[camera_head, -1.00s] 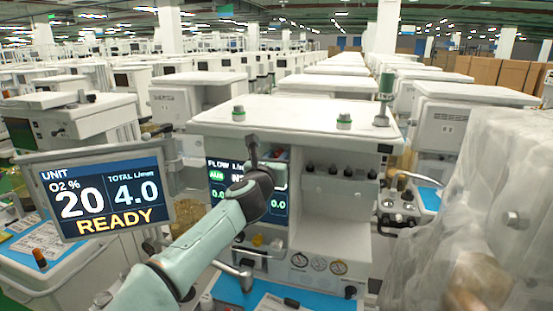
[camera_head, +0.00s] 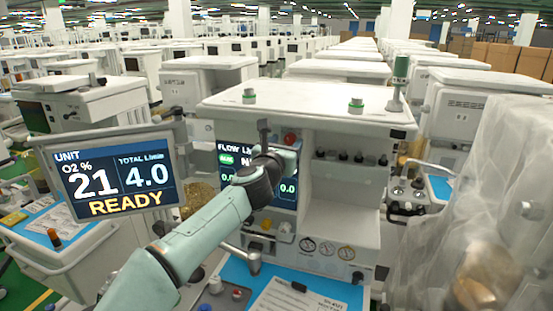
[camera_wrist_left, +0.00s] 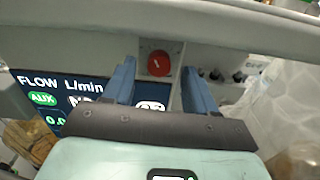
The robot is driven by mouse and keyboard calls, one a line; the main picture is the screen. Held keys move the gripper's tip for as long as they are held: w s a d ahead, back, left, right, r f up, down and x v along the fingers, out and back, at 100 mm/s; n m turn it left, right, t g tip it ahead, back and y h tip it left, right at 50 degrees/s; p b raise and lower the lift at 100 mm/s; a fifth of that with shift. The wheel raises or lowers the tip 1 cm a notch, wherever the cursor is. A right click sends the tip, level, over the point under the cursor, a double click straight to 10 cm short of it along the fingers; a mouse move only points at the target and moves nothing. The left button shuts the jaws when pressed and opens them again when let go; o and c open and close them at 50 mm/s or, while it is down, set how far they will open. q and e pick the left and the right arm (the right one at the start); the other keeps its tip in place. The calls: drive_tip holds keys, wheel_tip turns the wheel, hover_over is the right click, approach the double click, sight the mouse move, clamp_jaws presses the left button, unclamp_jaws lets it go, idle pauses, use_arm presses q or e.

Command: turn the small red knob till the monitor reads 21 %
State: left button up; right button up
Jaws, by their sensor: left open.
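The small red knob (camera_head: 290,138) is on the front of the white cart, right of the flow screen's top. In the left wrist view the red knob (camera_wrist_left: 158,63) carries a white mark and lies beyond and between the fingertips, with free space on both sides. My left gripper (camera_head: 264,127) is open; its two blue fingers (camera_wrist_left: 158,72) also show in the wrist view. The monitor (camera_head: 115,180) at the left reads O2 21 %, total 4.0 L/min and READY. My right gripper is not seen.
The flow screen (camera_head: 230,150) is partly hidden behind my left arm. The cart's white top (camera_head: 300,118) overhangs the knob panel. Several dark knobs (camera_head: 350,156) sit to the right. A plastic-draped object (camera_head: 480,210) stands at the right.

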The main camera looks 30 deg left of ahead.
use_arm(q)
drive_tip(key=b+v, duration=0.2)
drive_tip(key=v, duration=1)
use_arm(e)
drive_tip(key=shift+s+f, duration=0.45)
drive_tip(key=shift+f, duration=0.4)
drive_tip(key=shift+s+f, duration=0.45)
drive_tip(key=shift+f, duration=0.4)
use_arm(q)
drive_tip(key=shift+w, duration=0.1)
